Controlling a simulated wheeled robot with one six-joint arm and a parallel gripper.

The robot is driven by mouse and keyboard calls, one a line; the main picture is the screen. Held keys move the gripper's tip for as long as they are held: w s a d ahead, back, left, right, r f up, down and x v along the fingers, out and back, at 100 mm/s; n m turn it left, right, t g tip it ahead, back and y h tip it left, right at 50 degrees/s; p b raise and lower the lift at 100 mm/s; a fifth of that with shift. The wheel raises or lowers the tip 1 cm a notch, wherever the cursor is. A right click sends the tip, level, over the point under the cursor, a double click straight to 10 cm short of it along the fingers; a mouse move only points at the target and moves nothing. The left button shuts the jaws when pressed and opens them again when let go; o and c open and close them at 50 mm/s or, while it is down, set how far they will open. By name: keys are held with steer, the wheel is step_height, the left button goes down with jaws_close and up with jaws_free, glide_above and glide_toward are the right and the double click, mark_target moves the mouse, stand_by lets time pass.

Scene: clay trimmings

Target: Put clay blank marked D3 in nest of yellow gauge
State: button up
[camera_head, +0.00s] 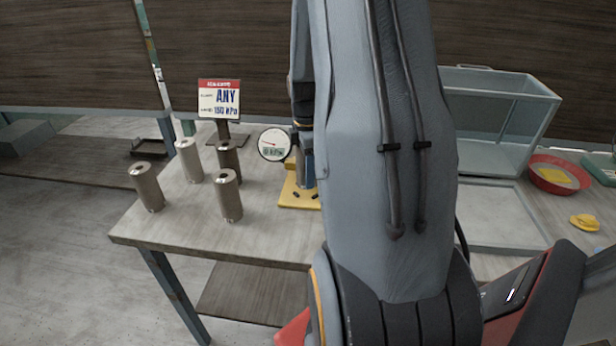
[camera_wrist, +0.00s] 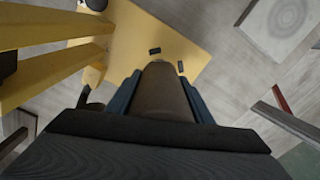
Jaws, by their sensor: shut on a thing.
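My gripper (camera_wrist: 160,77) is shut on a brown cylindrical clay blank (camera_wrist: 167,95), held between its two blue fingers. No mark can be read on the blank, so I cannot tell if it is D3. The yellow gauge's base (camera_wrist: 140,32) lies beyond the blank's far end, with small dark pieces on it. I cannot tell whether the blank touches the base. In the head view the yellow gauge base (camera_head: 298,196) stands on the table beside a round white dial (camera_head: 274,145). My arm hides the base's right part and most of the gripper.
Several upright metallic cylinders, one in front (camera_head: 229,197), stand on the table's left part. Right of my arm are a clear-walled case (camera_head: 505,110), a red bowl (camera_head: 535,180) and a yellow lump (camera_head: 584,222).

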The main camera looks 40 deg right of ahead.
steer(key=shift+f+p, duration=0.35)
steer(key=shift+f, duration=0.85)
steer(key=shift+f, duration=0.15)
steer(key=o, duration=1.5)
steer(key=shift+r+b, duration=0.9)
steer(key=shift+r, duration=3)
steer(key=shift+a, duration=0.1)
